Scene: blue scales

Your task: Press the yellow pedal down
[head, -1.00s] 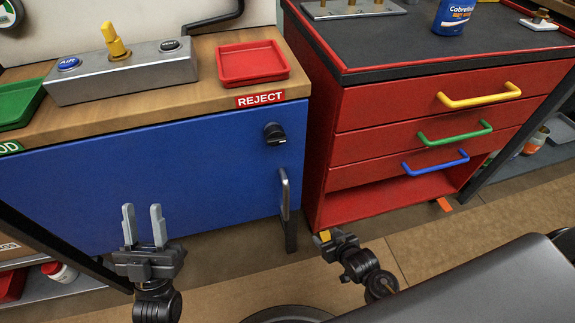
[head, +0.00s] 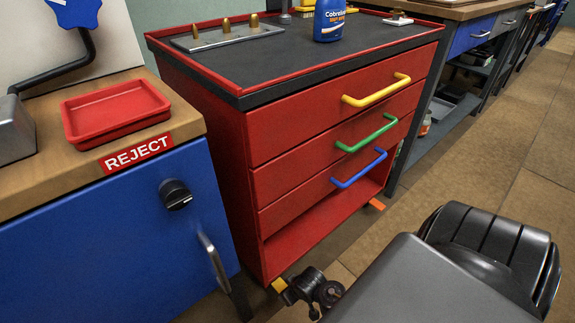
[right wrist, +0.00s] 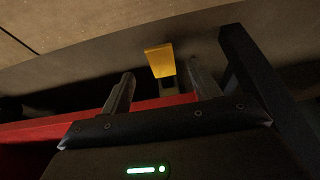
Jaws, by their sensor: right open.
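The yellow pedal (head: 279,285) sticks out low at the near bottom corner of the red cabinet, close to the floor. In the right wrist view the yellow pedal (right wrist: 160,60) shows as a yellow plate on a dark stem, between and beyond my fingertips. My right gripper (head: 288,292) is low beside the pedal in the head view, small and partly hard to make out. In the right wrist view my right gripper (right wrist: 161,80) has its fingers apart with nothing held. Whether it touches the pedal is unclear. My left gripper is out of view.
The red cabinet (head: 252,190) has drawers with yellow, green and blue handles. An orange piece (head: 376,204) sits at its far bottom corner. A blue cabinet (head: 90,235) with a bar handle (head: 214,262) stands at the left. Open floor (head: 480,175) lies to the right.

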